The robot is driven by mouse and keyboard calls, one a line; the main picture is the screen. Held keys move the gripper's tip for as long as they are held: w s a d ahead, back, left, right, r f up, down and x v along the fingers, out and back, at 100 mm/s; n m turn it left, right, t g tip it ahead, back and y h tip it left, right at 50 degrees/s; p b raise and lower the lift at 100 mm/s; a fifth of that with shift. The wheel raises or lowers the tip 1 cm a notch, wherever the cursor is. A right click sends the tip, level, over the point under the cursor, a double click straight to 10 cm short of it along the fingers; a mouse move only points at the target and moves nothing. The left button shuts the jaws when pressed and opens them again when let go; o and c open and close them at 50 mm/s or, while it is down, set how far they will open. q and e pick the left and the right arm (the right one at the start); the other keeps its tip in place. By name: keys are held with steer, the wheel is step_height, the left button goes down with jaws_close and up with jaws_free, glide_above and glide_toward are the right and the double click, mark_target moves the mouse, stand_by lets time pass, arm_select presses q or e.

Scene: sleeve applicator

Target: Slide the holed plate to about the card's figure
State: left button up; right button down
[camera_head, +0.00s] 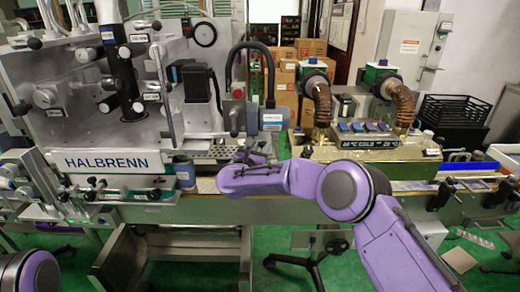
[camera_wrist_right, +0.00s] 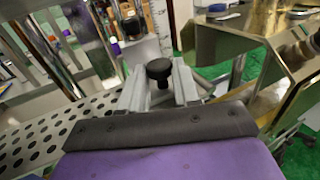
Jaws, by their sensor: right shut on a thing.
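The holed plate (camera_head: 205,152) is a grey perforated strip behind my right forearm in the head view. In the right wrist view the holed plate (camera_wrist_right: 50,132) runs in from the left with rows of dark round holes. My right gripper (camera_wrist_right: 160,88) has its two grey fingers on either side of a black knob (camera_wrist_right: 158,70) and is shut on it, at the right end of the plate. In the head view my right gripper (camera_head: 248,152) is small, and its grip is hard to see. My left gripper is out of view. I cannot make out the card's figure.
The HALBRENN machine (camera_head: 105,162) stands at the left, with a conveyor (camera_head: 300,208) along the front. A brass tunnel (camera_head: 360,155) with two hoses stands to the right, close to my right gripper in the wrist view. A black crate (camera_head: 455,110) is at the far right.

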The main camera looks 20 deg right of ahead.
steer(key=shift+r, duration=0.15)
steer(key=c, duration=0.8)
jaws_free()
steer(key=shift+r, duration=0.1)
